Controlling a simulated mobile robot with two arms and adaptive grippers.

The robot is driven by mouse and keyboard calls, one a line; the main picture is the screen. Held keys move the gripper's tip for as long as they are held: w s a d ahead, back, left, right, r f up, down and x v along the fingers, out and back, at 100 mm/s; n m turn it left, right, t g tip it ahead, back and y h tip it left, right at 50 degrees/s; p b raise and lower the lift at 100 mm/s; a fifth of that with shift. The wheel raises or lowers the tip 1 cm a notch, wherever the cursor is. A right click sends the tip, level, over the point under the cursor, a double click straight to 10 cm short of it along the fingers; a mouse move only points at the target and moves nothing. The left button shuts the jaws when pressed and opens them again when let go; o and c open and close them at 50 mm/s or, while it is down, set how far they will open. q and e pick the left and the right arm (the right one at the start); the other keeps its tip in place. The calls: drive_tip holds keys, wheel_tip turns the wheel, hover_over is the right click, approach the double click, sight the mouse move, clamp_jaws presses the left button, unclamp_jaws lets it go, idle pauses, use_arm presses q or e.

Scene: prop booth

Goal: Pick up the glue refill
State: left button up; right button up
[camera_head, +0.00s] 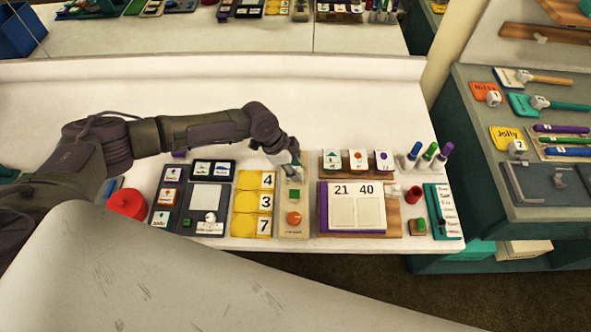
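My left gripper (292,176) reaches in from the left and points down over the far end of a narrow beige board. I cannot tell for sure which thing is the glue refill. Upright sticks with blue (415,149), green (431,150) and purple (446,150) tops stand at the right of the table. My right gripper is out of view.
A yellow number board (241,202) lies left of the beige board, and a 21 and 40 card board (356,191) lies right. A red round container (127,203) is at the left. The white table (350,110) is clear behind the boards. A grey side table (565,214) stands right.

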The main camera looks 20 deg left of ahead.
use_arm(q)
clamp_jaws()
